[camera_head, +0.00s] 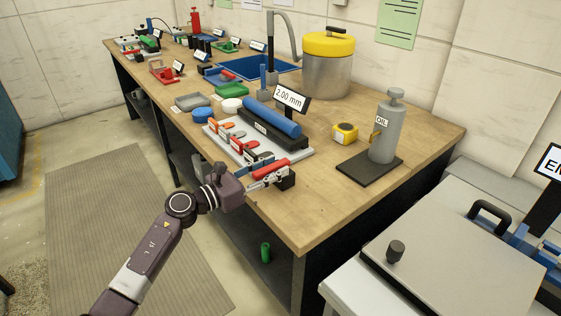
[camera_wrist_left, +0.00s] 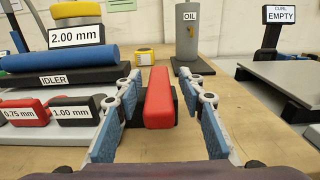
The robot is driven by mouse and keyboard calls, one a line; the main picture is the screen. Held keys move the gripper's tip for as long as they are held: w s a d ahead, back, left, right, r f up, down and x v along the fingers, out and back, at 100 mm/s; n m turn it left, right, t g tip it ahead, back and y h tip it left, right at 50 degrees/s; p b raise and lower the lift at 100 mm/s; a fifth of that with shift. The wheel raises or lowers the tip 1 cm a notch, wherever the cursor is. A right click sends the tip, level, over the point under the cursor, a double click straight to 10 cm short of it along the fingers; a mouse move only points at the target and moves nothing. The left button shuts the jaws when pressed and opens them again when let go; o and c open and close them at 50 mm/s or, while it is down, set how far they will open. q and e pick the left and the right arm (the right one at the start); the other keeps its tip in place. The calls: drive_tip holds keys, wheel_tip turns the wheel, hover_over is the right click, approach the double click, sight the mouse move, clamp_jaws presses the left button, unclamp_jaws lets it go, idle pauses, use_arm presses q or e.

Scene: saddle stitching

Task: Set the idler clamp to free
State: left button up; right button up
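The idler is a blue roller (camera_head: 271,118) on a black base (camera_head: 252,127) marked IDLER; it also shows in the left wrist view (camera_wrist_left: 62,57). A red bar-shaped handle (camera_wrist_left: 158,100), seemingly the idler clamp lever, stands out toward me at the right end of the base. In the head view this red handle (camera_head: 270,168) is partly covered by my gripper. My left gripper (camera_wrist_left: 160,82) is open, with one blue-padded finger on each side of the handle and visible gaps. Whether the clamp is locked or free I cannot tell. My right gripper is in neither view.
Several coloured tabs (camera_head: 224,131) with thickness labels line the plate left of the handle. A 2.00 mm sign (camera_head: 290,97) stands behind the roller. A yellow tape measure (camera_head: 345,133) and oil can (camera_head: 386,130) stand to the right. The table's front edge is close to my gripper.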

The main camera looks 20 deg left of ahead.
use_arm(q)
drive_tip(key=shift+x, duration=1.35)
clamp_jaws()
